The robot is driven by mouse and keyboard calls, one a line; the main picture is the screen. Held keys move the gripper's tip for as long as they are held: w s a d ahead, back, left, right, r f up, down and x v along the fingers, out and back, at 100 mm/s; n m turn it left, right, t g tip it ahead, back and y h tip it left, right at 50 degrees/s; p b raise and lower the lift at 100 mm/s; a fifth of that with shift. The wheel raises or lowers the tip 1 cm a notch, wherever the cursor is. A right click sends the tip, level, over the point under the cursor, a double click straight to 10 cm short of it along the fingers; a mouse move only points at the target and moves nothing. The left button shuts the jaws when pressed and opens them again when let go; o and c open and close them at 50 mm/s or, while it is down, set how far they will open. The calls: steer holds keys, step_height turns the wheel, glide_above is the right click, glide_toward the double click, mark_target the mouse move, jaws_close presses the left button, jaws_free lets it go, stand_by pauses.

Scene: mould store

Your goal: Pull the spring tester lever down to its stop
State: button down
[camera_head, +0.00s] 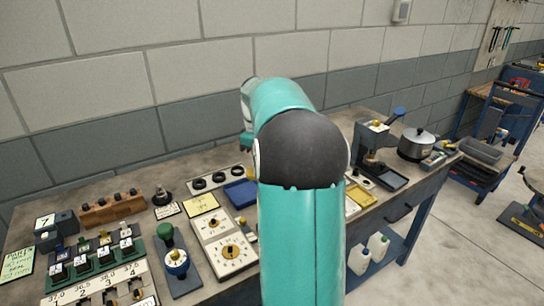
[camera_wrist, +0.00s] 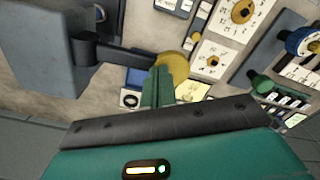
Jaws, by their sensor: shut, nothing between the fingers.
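In the wrist view a grey-blue upright body (camera_wrist: 70,50), which looks like the spring tester, stands at the left. A dark lever arm (camera_wrist: 118,52) reaches right from it and ends in a round yellow knob (camera_wrist: 174,61). My gripper (camera_wrist: 160,76) is shut and empty. Its green fingertips overlap the near edge of the knob; I cannot tell whether they touch it. Only a small yellow patch (camera_head: 250,172), perhaps the knob, shows beside the arm.
A panel with two dials (camera_head: 222,240) and a blue tray (camera_head: 240,193) lie left of my arm. A press with a blue handle (camera_head: 398,113) and a pot (camera_head: 416,145) stand to the right. A brick wall (camera_head: 200,70) closes the back.

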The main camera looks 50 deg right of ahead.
steer(key=shift+s+f, duration=0.1)
steer(key=shift+f, duration=0.75)
steer(key=shift+a+f, duration=0.1)
steer(key=shift+f, duration=0.35)
stand_by(0.8)
steer(key=shift+r, duration=0.5)
step_height(320, 180, up, 11)
stand_by(0.9)
stand_by(0.4)
